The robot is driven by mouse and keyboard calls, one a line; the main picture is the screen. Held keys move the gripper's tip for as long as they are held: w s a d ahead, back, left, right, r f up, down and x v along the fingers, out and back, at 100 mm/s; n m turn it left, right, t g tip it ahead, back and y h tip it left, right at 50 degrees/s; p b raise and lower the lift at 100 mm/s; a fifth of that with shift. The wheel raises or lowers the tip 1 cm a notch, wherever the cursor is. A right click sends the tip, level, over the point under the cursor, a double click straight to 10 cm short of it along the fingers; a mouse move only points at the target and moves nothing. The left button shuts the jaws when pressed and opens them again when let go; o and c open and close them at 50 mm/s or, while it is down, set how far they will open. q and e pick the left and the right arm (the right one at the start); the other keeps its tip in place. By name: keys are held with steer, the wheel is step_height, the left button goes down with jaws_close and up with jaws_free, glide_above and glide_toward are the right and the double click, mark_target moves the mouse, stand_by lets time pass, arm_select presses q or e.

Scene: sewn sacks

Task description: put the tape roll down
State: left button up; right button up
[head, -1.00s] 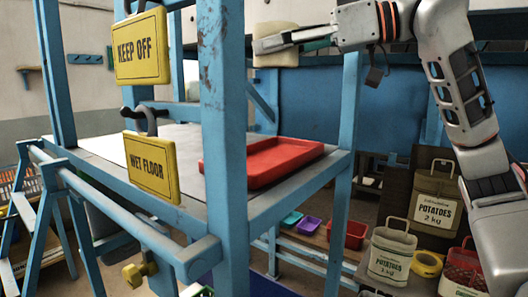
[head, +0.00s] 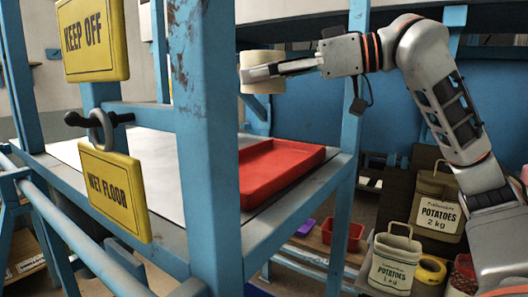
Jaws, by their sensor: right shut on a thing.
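A cream tape roll (head: 262,57) is in the jaws of my right gripper (head: 268,72), in the upper middle of the head view. The gripper is shut on it and holds it in the air, above the level of the grey-white tabletop (head: 160,160) of the blue frame. In the picture it is above the red tray (head: 285,170), which looks empty. I cannot tell whether it is directly over the tray. The fingers cover the roll's middle. My left gripper is not in view.
A blue post (head: 208,130) stands in front of the tabletop. Yellow signs, KEEP OFF (head: 93,38) and WET FLOOR (head: 115,193), hang at left. Lower right are potato sacks (head: 393,264), (head: 438,208) and a yellow roll (head: 431,269).

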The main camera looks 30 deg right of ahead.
steer(key=b, duration=0.2)
glide_above(264, 168)
step_height(264, 168, down, 10)
steer(key=shift+w+d+f, duration=0.1)
steer(key=shift+f, duration=0.3)
step_height(264, 168, down, 3)
steer(key=shift+f+b, duration=0.1)
steer(key=shift+b, duration=1.05)
steer(key=shift+f, duration=0.25)
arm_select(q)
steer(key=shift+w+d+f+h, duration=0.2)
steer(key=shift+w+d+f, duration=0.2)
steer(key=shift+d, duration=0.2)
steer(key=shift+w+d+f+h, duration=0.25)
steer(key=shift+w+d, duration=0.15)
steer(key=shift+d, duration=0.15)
arm_select(e)
steer(key=shift+r, duration=0.1)
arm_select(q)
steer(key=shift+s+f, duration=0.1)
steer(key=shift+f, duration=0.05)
